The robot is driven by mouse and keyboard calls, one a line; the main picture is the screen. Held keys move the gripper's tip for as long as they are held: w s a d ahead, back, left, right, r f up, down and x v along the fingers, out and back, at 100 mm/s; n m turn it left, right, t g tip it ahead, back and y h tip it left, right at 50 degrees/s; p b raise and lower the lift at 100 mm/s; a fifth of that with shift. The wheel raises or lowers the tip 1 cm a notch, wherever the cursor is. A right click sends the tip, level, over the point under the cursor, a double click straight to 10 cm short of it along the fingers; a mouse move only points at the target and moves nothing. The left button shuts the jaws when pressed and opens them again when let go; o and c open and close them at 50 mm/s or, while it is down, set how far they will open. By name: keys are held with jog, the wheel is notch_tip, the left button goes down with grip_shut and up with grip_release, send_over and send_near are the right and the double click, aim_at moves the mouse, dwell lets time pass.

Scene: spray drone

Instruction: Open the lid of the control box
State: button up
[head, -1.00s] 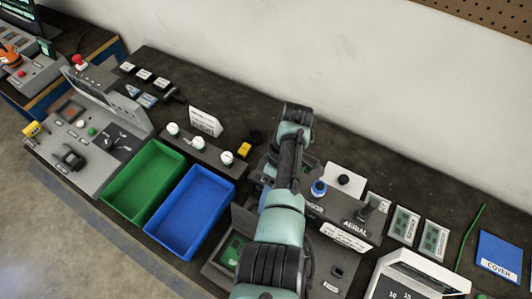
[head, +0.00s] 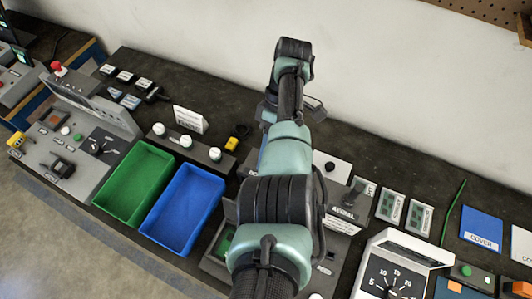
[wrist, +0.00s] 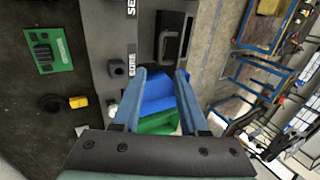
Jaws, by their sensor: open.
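A grey box (head: 214,266) stands at the front of the bench, partly hidden under my arm in the head view; a green board shows inside its left part. It is probably the control box, but I cannot tell its lid for certain. The wrist view shows a grey panel (wrist: 115,60) with white lettering and a dark recessed, handle-like part (wrist: 177,38) beyond the fingertips. My gripper (wrist: 160,88) is open, with two blue fingers apart and nothing between them. In the head view its end (head: 290,105) is over the back of the bench, mostly hidden by the arm.
A green bin (head: 134,183) and a blue bin (head: 182,211) stand left of the grey box. A panel labelled AERIAL (head: 346,205) and a white dial unit (head: 391,275) stand to the right. The wall (head: 390,90) rises behind the bench.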

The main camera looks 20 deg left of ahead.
jog(key=shift+f, duration=0.15)
jog(key=shift+c, duration=1.2)
jog(key=f+m, duration=0.1)
jog(key=a+f+m+t, duration=0.1)
jog(key=s+f+m, duration=0.1)
jog(key=shift+a+f+t+b, duration=0.2)
jog(key=shift+f+t+b, duration=0.1)
jog(key=shift+t, duration=0.1)
grip_shut()
jog(key=s+d+r+m+t+b, duration=0.2)
jog(key=s+m+t, duration=0.6)
jog(key=m, duration=0.7)
jog(key=p+x, duration=0.1)
jog(key=x, duration=0.8)
jog(key=shift+f+p, duration=0.3)
jog(key=shift+p, duration=0.1)
